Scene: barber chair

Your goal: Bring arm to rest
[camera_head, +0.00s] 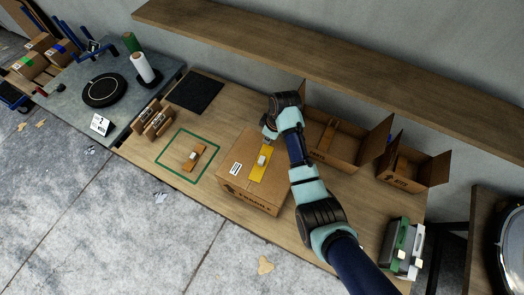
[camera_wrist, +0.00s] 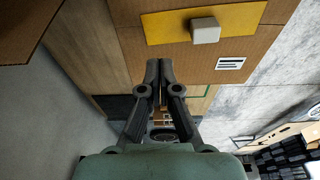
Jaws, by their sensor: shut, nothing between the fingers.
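My gripper (camera_head: 268,136) is at the back edge of the large closed cardboard box, near its yellow label, with my arm reaching in from the lower right. In the wrist view my gripper (camera_wrist: 159,82) has its two fingers together, with nothing between them. The closed box (camera_head: 230,183) stands on the wooden table (camera_head: 215,95) and bears a yellow patch (camera_head: 257,172) with a small white block (camera_head: 261,160) on it. The yellow patch also shows in the wrist view (camera_wrist: 240,25), above the fingertips. I cannot tell whether the fingers touch the box.
Two open cardboard boxes (camera_head: 345,150) (camera_head: 412,170) stand right of my arm. A small brown packet (camera_head: 194,157) lies inside a green outline. A wall shelf (camera_head: 330,65) runs behind the table. A green and grey case (camera_head: 401,245) stands at the right end. A dark mat (camera_head: 193,92) lies bare.

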